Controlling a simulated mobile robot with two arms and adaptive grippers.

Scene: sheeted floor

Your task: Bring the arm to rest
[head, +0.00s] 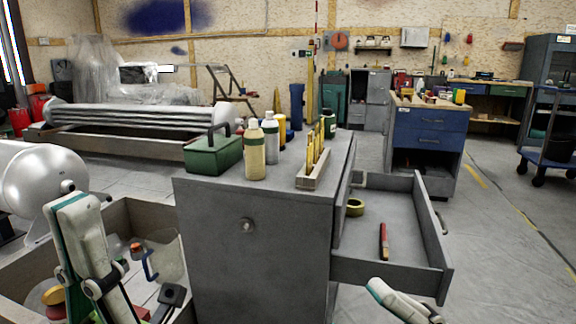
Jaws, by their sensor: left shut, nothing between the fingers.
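My left arm (80,235), white with teal trim, stands up at the lower left in front of a wooden crate. My left gripper (172,295) is the dark part at the lower edge, between the arm and the grey cabinet. It is small in view; its fingers are together with nothing held. Part of my right arm (400,300) shows at the bottom, below the open drawer. My right gripper is out of view.
The grey cabinet (245,270) bears a green toolbox (213,156), bottles and a wooden rack (313,175). The crate (130,212) holds loose items.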

